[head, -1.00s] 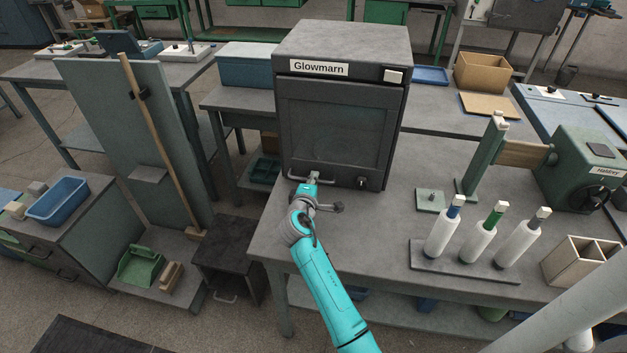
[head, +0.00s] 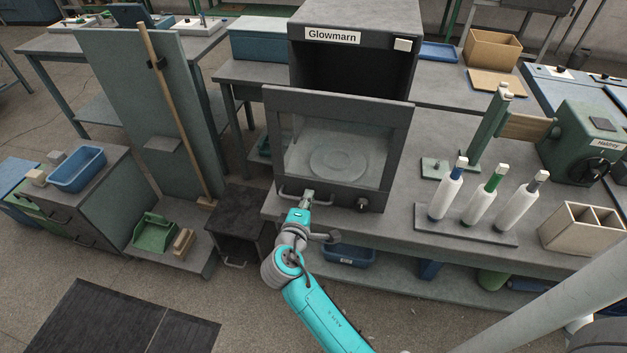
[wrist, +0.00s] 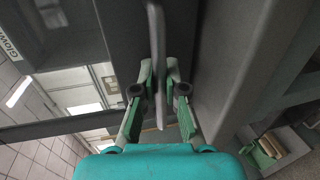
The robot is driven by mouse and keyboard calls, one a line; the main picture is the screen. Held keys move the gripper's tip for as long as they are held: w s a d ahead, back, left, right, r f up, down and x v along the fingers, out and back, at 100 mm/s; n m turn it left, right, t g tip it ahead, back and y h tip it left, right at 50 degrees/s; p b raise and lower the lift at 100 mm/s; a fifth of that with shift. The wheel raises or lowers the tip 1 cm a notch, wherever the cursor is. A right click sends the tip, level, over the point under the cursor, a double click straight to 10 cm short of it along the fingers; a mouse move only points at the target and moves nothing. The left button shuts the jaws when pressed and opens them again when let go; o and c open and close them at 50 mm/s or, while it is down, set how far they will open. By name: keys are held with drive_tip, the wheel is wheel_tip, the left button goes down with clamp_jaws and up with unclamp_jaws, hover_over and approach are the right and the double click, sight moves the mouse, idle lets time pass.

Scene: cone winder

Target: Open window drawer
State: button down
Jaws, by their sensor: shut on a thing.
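The window drawer (head: 388,152) is the glazed front of the dark Glowmarn cabinet (head: 349,22). It stands pulled forward from the cabinet body, with a round plate (head: 338,160) showing through its glass. My gripper (head: 307,200) is shut on the drawer's bar handle (head: 290,192) at the lower left of the front. In the wrist view, the pads of my gripper (wrist: 160,88) sit on both sides of the handle bar (wrist: 157,40). The far part of the drawer's inside is hidden behind its front.
A blue bin (head: 349,254) is under the bench edge. Floor in front is clear.

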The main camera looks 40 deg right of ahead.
drive_tip(key=shift+f+v, duration=0.25)
drive_tip(key=shift+v, duration=0.85)
drive_tip(key=shift+f+v, duration=0.2)
drive_tip(key=shift+v, duration=0.85)
drive_tip(key=shift+a, duration=0.1)
drive_tip(key=c, duration=1.2)
unclamp_jaws()
drive_tip(key=v, duration=1.2)
drive_tip(key=shift+f, duration=0.15)
